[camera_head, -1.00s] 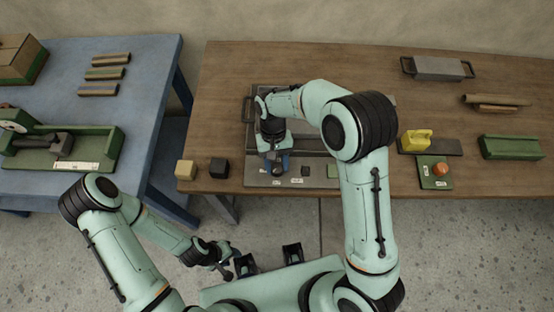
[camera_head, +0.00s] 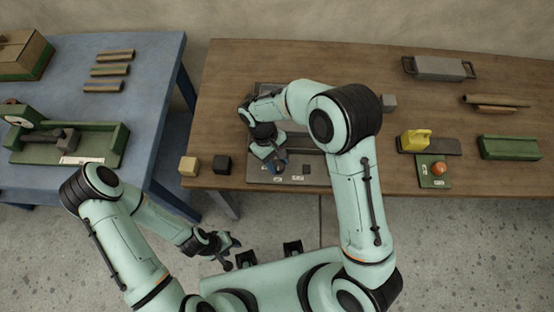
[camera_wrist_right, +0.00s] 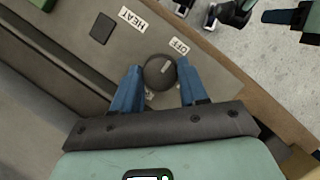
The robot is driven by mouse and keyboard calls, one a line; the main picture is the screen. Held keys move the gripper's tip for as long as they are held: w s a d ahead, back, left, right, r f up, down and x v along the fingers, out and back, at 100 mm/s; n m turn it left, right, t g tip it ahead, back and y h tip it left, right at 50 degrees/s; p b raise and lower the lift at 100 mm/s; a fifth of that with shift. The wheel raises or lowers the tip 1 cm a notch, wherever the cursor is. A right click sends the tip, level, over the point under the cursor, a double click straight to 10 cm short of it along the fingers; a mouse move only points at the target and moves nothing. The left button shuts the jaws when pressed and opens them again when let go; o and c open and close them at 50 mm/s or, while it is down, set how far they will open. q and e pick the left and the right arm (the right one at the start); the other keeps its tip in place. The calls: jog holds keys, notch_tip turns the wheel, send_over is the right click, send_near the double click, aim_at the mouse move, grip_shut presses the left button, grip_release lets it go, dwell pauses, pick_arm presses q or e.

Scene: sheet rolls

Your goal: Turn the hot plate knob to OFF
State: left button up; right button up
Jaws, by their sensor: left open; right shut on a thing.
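The grey hot plate (camera_head: 262,90) lies on the wooden table, largely hidden by my right arm in the head view. Its round dark knob (camera_wrist_right: 159,72) is on the front panel, near the white OFF label (camera_wrist_right: 181,46). The HEAT label (camera_wrist_right: 131,18) is further left in the wrist view. The knob's pale mark slants up and right, roughly toward OFF. My right gripper (camera_wrist_right: 157,85) has its blue fingers on either side of the knob and is shut on it; it also shows in the head view (camera_head: 278,167). My left gripper (camera_head: 232,248) is open and empty, low in front of the table.
A wooden block (camera_head: 189,166) and a black block (camera_head: 222,164) sit left of the hot plate. A yellow object (camera_head: 415,141) and an orange button (camera_head: 438,168) are to the right. A blue table (camera_head: 150,110) stands at left. Open floor lies in front.

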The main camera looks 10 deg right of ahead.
jog(key=shift+r, duration=0.1)
dwell(0.3)
jog(key=o, duration=1.1)
jog(key=shift+c, duration=0.2)
pick_arm(q)
jog(key=shift+w+r+p, duration=0.75)
jog(key=shift+r+p, duration=0.05)
jog(key=shift+r, duration=0.25)
pick_arm(e)
jog(key=v, duration=1.3)
jog(key=shift+r, duration=0.15)
